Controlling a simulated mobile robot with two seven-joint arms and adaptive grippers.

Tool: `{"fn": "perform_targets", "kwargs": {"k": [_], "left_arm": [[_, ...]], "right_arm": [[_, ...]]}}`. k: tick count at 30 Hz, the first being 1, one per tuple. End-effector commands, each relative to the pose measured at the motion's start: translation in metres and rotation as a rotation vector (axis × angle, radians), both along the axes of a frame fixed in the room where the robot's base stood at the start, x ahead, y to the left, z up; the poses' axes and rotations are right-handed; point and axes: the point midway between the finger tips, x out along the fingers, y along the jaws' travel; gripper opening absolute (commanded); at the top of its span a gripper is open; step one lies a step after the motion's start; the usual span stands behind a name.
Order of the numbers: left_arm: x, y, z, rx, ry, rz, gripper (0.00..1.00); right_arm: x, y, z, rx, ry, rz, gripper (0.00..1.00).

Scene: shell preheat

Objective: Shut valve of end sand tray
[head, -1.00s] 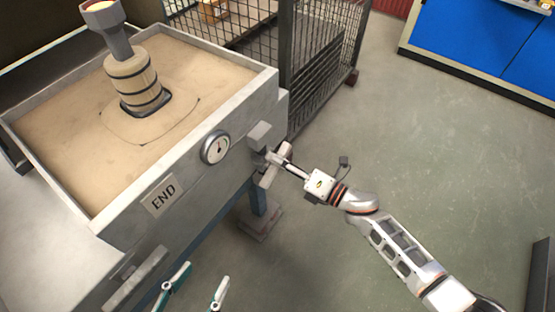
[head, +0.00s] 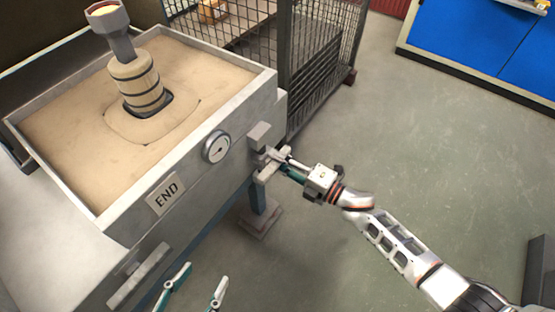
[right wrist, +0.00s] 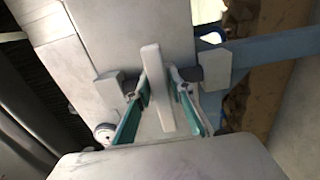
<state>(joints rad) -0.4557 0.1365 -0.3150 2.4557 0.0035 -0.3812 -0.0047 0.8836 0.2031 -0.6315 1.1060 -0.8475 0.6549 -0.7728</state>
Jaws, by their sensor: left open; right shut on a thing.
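The end sand tray (head: 166,193) is a grey box of sand with an "END" label on its front. Its valve (head: 260,140) is at the right end of the front wall, with a pale lever handle (head: 265,172). My right gripper (head: 283,163) is shut on this handle. In the right wrist view, the handle (right wrist: 157,88) stands between the two green-padded fingers of the right gripper (right wrist: 164,88). A round gauge (head: 216,147) sits left of the valve. My left gripper (head: 205,272) is open and empty below the tray's front. The handle's far end is partly hidden by the fingers.
A banded column with a funnel top (head: 139,83) stands in the sand. A mesh fence (head: 318,50) rises behind the tray's right corner. A blue cabinet (head: 470,45) is at the back right.

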Motion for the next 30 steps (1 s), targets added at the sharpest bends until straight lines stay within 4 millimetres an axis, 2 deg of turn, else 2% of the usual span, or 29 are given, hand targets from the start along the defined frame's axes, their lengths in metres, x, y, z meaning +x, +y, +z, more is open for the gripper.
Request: {"fn": "perform_targets", "kwargs": {"k": [10,11,12,23,30], "left_arm": [[0.000,0.000,0.003,-0.002,-0.004,-0.001,0.49],[0.001,0.000,0.003,-0.002,-0.004,-0.001,0.49],[0.001,0.000,0.003,-0.002,-0.005,-0.001,0.49],[-0.001,-0.002,0.004,-0.007,-0.004,-0.003,0.49],[0.000,-0.001,0.003,-0.005,-0.004,-0.002,0.49]], "right_arm": [[-0.001,0.000,-0.002,0.006,0.008,0.001,0.00],[-0.001,0.000,-0.002,0.006,0.008,0.001,0.29],[-0.001,0.000,-0.002,0.004,0.008,0.001,0.33],[-0.002,-0.002,-0.001,0.003,0.004,0.000,0.33],[-0.021,-0.028,-0.002,0.002,0.006,0.000,0.33]]}}
